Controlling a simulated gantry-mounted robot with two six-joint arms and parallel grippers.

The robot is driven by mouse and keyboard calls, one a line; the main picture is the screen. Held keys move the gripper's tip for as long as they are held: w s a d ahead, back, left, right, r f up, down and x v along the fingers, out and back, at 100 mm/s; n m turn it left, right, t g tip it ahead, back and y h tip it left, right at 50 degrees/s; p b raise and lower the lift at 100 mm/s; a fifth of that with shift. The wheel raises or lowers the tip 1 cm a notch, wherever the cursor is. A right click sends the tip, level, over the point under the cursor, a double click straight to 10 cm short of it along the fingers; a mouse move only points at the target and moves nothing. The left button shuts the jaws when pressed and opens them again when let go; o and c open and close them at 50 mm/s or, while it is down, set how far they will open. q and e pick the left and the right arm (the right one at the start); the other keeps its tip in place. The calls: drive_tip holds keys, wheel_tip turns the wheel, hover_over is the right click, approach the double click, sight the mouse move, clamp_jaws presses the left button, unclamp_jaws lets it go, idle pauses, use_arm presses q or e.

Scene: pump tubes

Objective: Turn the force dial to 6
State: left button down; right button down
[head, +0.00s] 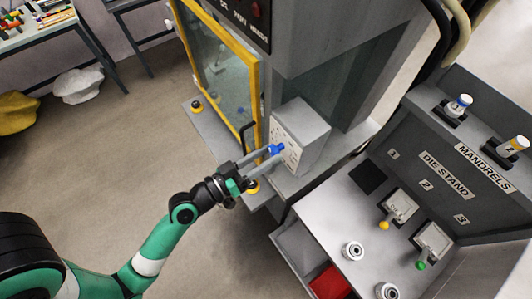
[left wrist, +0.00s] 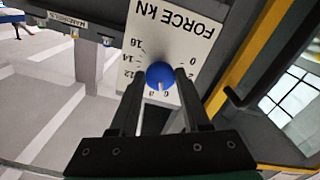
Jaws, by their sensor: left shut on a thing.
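The blue force dial (head: 276,149) sits on the white face of a grey box (head: 304,128) on the press. My left gripper (head: 268,154) reaches it from the left, its two fingers shut on the dial. In the left wrist view the dial (left wrist: 160,75) lies between the two fingertips, under the upside-down words FORCE KN. Its pale pointer mark points to the bottom of the picture, around the 6 and 8 marks; which one exactly I cannot tell. The fingers hide part of the scale. My right gripper is not in view.
A yellow-framed glass guard door (head: 220,72) with a black handle stands beside the dial box. At the right is the die stand (head: 440,165) with mandrels, levers and metal rings. An open drawer with a red thing (head: 330,283) is below.

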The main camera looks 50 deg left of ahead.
use_arm(q)
drive_tip(key=shift+n, duration=0.5)
drive_tip(key=shift+c, duration=1.8)
unclamp_jaws()
drive_tip(key=s+b, duration=0.2)
drive_tip(key=s, duration=0.9)
drive_tip(key=shift+s+b, duration=0.3)
drive_tip(key=shift+b, duration=0.05)
